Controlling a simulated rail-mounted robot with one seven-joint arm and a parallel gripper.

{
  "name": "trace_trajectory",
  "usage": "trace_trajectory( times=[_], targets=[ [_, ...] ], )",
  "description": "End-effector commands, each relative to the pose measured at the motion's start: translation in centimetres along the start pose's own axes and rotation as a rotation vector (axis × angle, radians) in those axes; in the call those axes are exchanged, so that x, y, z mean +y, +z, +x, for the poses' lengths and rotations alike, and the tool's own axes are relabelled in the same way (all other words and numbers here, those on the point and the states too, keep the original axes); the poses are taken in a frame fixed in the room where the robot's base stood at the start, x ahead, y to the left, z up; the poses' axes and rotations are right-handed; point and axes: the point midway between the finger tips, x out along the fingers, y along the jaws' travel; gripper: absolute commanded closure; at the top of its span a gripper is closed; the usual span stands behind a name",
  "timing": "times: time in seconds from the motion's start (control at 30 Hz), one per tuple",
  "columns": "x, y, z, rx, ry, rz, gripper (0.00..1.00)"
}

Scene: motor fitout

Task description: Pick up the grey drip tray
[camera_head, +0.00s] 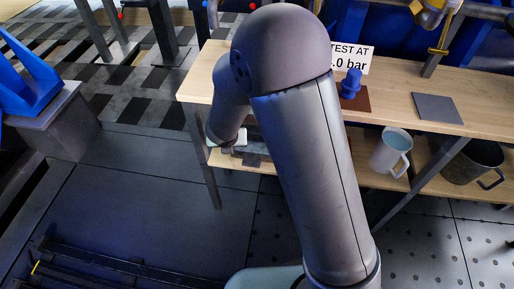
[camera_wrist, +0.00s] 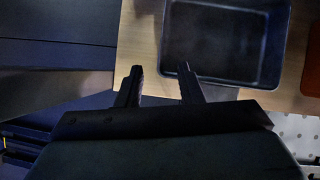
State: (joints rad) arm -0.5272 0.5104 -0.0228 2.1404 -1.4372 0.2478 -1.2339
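The grey drip tray (camera_wrist: 225,80) shows in the wrist view as a dark, shallow, rounded rectangular tray on a pale wooden surface. My gripper (camera_wrist: 160,68) is open, with its two dark fingers apart at the tray's near left corner. The left finger is over the wood outside the tray, and the right finger overlaps the tray's interior in the picture. The left rim lies between the fingertips; I cannot tell their height or any contact. In the head view my arm covers most of the area around the gripper, and I cannot make out the tray there.
The wooden bench (camera_head: 395,85) has a lower shelf (camera_head: 360,176). A pale jug (camera_head: 391,152) and a dark jug (camera_head: 472,163) stand on that shelf to the right. A blue part (camera_head: 351,83) and a grey plate (camera_head: 437,108) sit on top. Open floor (camera_head: 130,195) lies left.

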Motion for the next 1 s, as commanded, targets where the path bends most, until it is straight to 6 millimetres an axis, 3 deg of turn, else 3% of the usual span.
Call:
trace_trajectory(
  times=[0.4,0.67,0.8,1.0],
  targets=[
    [0.0,-0.2,5.3,0.000,-0.001,0.004,0.66],
    [0.0,0.0,5.5,0.000,0.000,0.004,0.66],
    [0.0,0.0,5.5,0.000,0.000,0.004,1.00],
    [0.0,0.0,5.5,0.000,0.000,0.005,1.00]
  ],
)
